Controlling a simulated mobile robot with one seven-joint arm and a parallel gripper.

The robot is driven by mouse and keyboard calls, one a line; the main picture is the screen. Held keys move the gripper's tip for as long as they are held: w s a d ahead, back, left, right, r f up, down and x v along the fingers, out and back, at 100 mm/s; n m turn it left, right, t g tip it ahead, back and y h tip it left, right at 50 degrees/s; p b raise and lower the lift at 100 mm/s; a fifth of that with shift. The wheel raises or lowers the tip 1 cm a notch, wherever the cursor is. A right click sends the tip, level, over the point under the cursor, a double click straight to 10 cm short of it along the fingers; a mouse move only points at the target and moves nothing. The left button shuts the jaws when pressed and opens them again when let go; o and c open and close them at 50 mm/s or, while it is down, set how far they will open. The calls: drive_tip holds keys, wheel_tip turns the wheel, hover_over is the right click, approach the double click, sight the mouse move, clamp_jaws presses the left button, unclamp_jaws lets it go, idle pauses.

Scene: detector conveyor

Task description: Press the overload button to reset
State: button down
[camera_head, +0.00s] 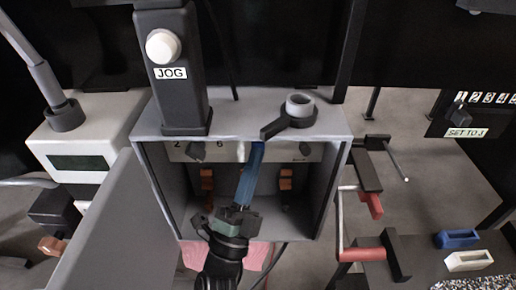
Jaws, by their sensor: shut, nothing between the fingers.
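An open grey cabinet (340,178) stands in the middle, with a pale strip (283,153) across the top of its inside. The strip bears dark knobs or buttons, one at left (196,152) and one at right (304,150), with small marks too small to read fully. I cannot tell which is the overload button. My gripper (250,170) is shut and empty inside the cabinet. Its long blue end points up and hides the strip's middle. I cannot tell whether it touches the strip.
A black post with a white JOG button (163,46) and a grey ring-ended part (299,108) stand on the cabinet top. The open door (105,225) is at left. Copper-coloured parts (285,180) flank my gripper. A red handle (361,254) is at right.

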drive_tip(key=shift+w, duration=0.15)
idle(0.4)
drive_tip(key=shift+s, duration=0.95)
drive_tip(key=shift+p, duration=0.3)
drive_tip(key=s+p, duration=0.1)
drive_tip(key=s, duration=0.4)
drive_tip(key=shift+p, duration=0.3)
